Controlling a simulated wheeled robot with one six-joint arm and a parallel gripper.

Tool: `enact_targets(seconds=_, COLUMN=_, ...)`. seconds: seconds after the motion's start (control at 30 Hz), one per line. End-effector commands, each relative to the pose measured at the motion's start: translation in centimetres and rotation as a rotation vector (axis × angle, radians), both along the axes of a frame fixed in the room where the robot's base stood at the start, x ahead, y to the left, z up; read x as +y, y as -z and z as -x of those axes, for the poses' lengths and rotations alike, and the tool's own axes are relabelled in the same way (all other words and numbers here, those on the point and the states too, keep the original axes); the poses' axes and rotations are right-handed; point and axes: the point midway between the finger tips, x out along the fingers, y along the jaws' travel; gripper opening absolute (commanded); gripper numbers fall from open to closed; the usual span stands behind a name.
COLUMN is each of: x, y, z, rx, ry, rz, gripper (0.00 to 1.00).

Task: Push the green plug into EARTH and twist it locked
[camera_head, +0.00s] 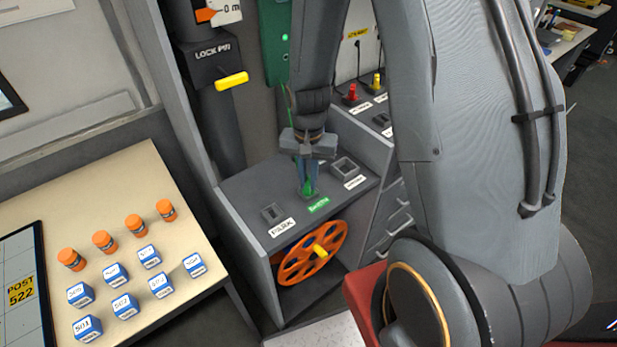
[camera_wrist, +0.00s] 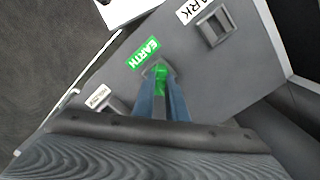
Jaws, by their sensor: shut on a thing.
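The green plug (camera_wrist: 160,76) is between the blue fingers of my gripper (camera_wrist: 161,95), which is shut on it. It stands at the socket beside the green EARTH label (camera_wrist: 143,53); how deep it sits in the socket is hidden by the fingers. In the head view my gripper (camera_head: 307,180) points down onto the grey panel top (camera_head: 240,193), with the plug (camera_head: 308,189) low between its fingertips. The EARTH label (camera_head: 318,205) is just in front of it. Whether the plug is turned cannot be told.
The PARK socket (camera_head: 270,213) is left of the plug, and another labelled socket (camera_head: 345,167) is to the right. An orange wheel (camera_head: 312,252) is below the panel top. Red (camera_head: 351,94) and yellow (camera_head: 376,82) plugs stand behind. A table with blue blocks (camera_head: 124,305) is at left.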

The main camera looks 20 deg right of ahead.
Motion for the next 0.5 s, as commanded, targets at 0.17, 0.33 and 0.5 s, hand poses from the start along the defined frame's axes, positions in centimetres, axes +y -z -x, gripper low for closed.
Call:
enact_targets(seconds=0.17, x=0.06, y=-0.05, z=-0.24, rx=-0.006, ry=-0.001, rz=0.000, gripper=0.20)
enact_targets(seconds=0.33, x=0.04, y=-0.03, z=-0.17, rx=-0.004, ry=-0.002, rz=0.000, gripper=0.34)
enact_targets(seconds=0.5, x=0.03, y=-0.03, z=-0.12, rx=-0.003, ry=-0.002, rz=-0.001, gripper=0.34)
